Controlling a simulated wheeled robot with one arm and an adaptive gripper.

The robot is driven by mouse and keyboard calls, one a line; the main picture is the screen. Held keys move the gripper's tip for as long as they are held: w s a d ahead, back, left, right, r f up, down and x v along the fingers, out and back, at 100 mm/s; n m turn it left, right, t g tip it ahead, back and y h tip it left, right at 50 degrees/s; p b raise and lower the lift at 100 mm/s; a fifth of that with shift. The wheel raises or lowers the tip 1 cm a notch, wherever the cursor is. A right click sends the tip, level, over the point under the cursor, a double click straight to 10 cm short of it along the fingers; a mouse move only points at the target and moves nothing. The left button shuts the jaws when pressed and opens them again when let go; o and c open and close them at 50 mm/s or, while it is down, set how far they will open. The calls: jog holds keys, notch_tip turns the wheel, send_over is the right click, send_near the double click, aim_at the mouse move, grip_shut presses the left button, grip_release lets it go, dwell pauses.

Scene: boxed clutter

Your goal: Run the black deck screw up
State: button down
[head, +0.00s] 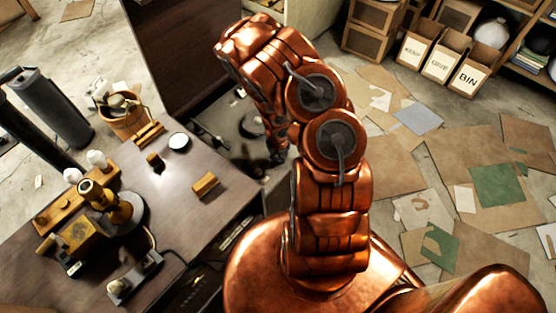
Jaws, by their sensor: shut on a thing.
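My gripper (277,152) shows only in part, small and dark, at the lower end of my copper arm. It points down beyond the right side of the dark wooden desk (185,225), near a dark grey surface (240,125). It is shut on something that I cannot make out. I cannot pick out the black deck screw in this view; my arm and the dark shade around the gripper may hide it.
The desk holds a brass microscope-like instrument (120,208), a wooden block (206,185) and a round white-topped tin (179,142). A basket (125,122) stands behind. A tall dark panel (190,45) rises beyond. Cardboard sheets (470,160) litter the floor; labelled bins (440,58) stand at back right.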

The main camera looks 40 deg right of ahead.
aim_at(278, 159)
jog(key=shift+n+b, duration=0.65)
jog(key=shift+n, duration=0.25)
jog(key=c, duration=0.9)
grip_release()
jog(key=shift+r, duration=0.1)
notch_tip(278, 159, up, 12)
dwell(0.4)
